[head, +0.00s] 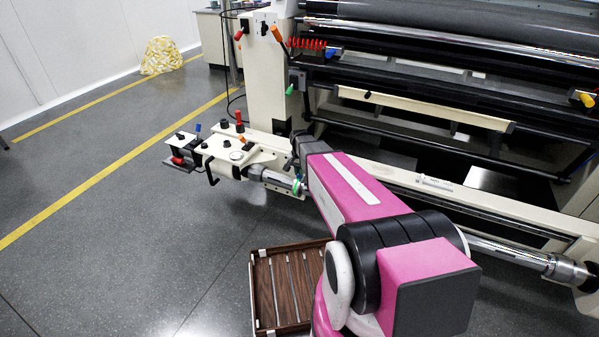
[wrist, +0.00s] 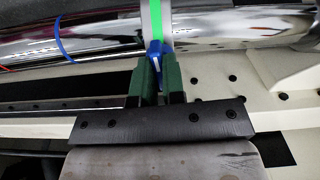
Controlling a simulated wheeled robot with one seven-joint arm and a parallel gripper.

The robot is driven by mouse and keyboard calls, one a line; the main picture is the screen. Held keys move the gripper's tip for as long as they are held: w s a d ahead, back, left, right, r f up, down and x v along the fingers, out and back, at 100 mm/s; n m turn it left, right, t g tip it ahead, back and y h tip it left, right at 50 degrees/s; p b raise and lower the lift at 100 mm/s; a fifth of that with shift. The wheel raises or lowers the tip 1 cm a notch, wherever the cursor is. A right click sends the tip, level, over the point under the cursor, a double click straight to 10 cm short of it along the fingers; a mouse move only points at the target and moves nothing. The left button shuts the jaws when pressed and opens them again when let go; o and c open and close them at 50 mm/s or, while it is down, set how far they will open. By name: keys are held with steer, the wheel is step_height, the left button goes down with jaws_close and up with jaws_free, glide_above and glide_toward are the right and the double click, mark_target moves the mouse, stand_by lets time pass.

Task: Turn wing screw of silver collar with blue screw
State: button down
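The silver collar (wrist: 160,12) sits on a shiny metal shaft at the top of the wrist view, with a bright green stripe on it. Its blue wing screw (wrist: 155,50) points down toward my gripper (wrist: 157,65). In the head view, my pink arm reaches over the shaft (head: 277,180) and hides most of the collar and the fingertips.
A blue ring (wrist: 63,40) circles the shaft left of the collar. A wooden tray (head: 262,300) is on the floor beside my arm. The floor at left is open.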

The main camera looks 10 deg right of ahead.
steer(key=shift+n, duration=0.3)
steer(key=n, duration=1.3)
steer(key=shift+n, duration=0.4)
steer(key=n, duration=1.1)
steer(key=shift+n, duration=1.9)
